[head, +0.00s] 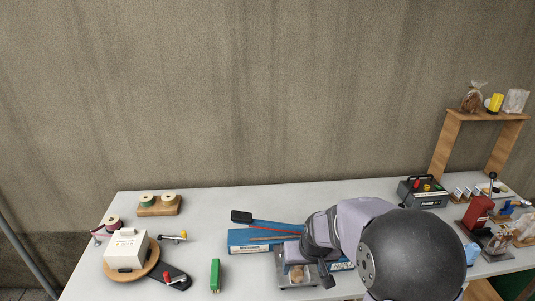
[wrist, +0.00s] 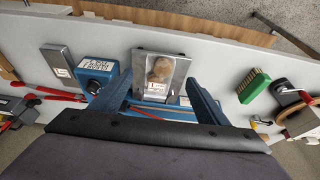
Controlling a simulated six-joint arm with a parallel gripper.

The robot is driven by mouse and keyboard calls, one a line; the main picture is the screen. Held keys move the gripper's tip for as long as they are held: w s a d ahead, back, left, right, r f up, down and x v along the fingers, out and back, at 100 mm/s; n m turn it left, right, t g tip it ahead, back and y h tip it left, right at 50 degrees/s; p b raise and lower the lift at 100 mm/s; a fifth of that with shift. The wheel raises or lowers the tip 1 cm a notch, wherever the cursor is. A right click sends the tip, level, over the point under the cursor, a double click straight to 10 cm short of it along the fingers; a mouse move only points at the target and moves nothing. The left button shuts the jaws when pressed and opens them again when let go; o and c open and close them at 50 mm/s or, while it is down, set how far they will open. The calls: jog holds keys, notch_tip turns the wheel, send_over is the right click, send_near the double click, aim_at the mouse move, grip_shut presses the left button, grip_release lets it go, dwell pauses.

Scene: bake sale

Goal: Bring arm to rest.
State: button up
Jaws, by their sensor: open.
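My gripper (wrist: 158,80) is open in the wrist view, its two blue-grey fingers spread apart with nothing held between them. Beyond the fingers, a small bag with brown contents and a white label (wrist: 159,70) lies on a metal plate (wrist: 143,62). I cannot tell the height of the fingertips above it. In the head view my arm reaches over the table's front middle. The fingers are mostly hidden there, and the metal plate (head: 284,266) with the bag (head: 297,273) shows just left of the arm.
A long blue device (head: 240,237) with a black handle lies beside the plate. A green brush-like block (head: 215,275) stands left of it. A white box (head: 127,247) sits at the far left. A black box with knobs (head: 423,193) and a wooden shelf (head: 485,115) stand at right. The back middle table is clear.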

jog(key=s+g, duration=0.4)
jog(key=s, duration=1.7)
jog(key=shift+w, duration=0.1)
dwell(0.6)
